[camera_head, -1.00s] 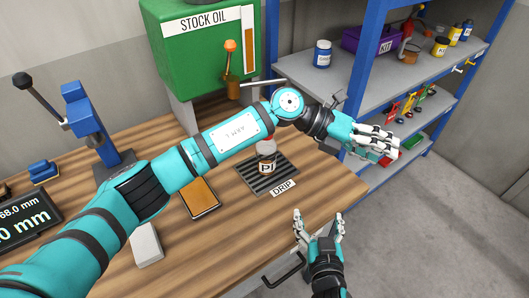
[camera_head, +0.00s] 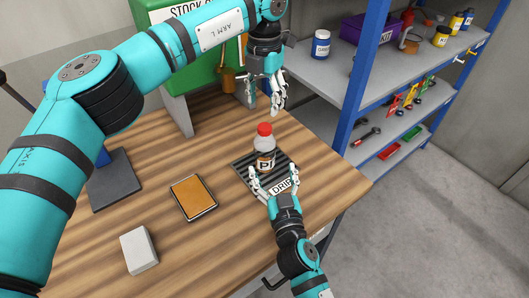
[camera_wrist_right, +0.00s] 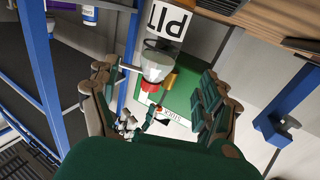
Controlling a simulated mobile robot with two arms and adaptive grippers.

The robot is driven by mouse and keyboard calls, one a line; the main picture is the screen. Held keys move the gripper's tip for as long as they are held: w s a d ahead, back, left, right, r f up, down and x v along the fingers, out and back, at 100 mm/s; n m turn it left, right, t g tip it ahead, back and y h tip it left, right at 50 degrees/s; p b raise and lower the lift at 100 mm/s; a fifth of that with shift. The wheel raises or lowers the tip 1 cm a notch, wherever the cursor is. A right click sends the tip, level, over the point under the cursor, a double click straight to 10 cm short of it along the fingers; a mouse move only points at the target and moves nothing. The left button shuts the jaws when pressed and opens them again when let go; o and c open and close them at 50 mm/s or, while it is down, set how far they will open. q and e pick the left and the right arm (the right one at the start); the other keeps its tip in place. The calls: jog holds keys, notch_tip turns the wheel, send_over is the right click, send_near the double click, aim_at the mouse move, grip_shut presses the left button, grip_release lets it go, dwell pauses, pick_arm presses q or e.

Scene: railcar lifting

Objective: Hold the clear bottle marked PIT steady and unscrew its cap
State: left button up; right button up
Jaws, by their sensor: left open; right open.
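The clear bottle (camera_head: 264,153) with a red cap (camera_head: 264,129) and a PIT label stands upright on the dark ribbed drip tray (camera_head: 245,181). In the right wrist view the bottle (camera_wrist_right: 157,62), its label and its red cap (camera_wrist_right: 150,87) lie between the open fingers. My right gripper (camera_head: 273,177) is open, its fingers at the near side of the bottle's lower part; I cannot tell whether they touch it. My left gripper (camera_head: 264,105) is open and empty, fingers pointing down, above and behind the cap, apart from it.
An orange-topped pad (camera_head: 193,196) and a pale block (camera_head: 139,250) lie left on the wooden bench (camera_head: 100,235). The green stock oil tank (camera_head: 200,78) stands behind. A blue-framed shelf (camera_head: 369,80) with jars and tools stands right.

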aim_at(267, 153)
jog(key=x, duration=1)
grip_shut()
dwell(0.4)
